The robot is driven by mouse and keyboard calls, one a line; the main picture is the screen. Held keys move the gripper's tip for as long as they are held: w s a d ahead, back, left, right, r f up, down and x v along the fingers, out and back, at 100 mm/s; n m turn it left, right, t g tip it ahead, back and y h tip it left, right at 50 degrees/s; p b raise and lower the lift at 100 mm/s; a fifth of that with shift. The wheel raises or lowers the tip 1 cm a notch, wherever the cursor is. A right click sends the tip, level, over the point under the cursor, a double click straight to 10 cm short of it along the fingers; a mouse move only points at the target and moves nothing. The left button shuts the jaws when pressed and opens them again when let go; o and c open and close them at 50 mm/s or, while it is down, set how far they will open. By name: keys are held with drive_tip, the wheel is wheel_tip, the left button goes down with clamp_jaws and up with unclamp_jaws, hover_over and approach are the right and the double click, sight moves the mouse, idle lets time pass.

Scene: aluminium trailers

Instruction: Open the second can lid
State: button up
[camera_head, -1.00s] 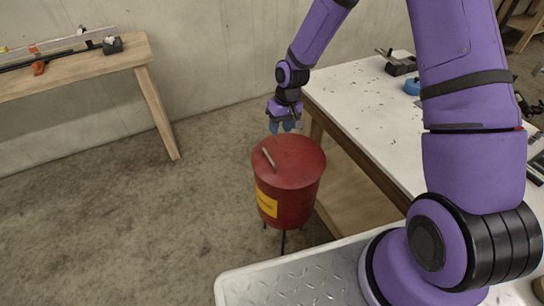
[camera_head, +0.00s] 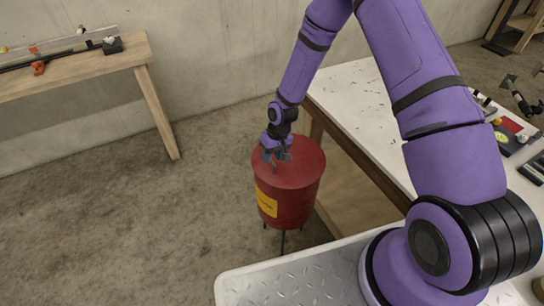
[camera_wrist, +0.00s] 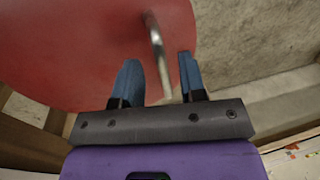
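A red can (camera_head: 288,205) with a yellow label stands on thin legs on the floor. Its round red lid (camera_head: 305,160) lies flat on top and looks closed. My gripper (camera_head: 277,158) is low over the left part of the lid and hides most of the lid's handle. In the wrist view the lid (camera_wrist: 80,40) fills the upper left. The metal bar handle (camera_wrist: 157,55) runs down into the gap between the two blue fingers of my gripper (camera_wrist: 160,80). The fingers are apart, with space on both sides of the handle.
A white-topped workbench (camera_head: 350,105) with tools stands close to the right of the can. A wooden table (camera_head: 85,65) with tools is at the back left. A concrete wall is behind. The floor (camera_head: 150,220) left of the can is clear.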

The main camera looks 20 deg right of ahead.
drive_tip(key=shift+a+f, duration=0.1)
drive_tip(key=shift+f, duration=0.25)
drive_tip(key=shift+c, duration=0.5)
clamp_jaws()
drive_tip(key=shift+r, duration=0.15)
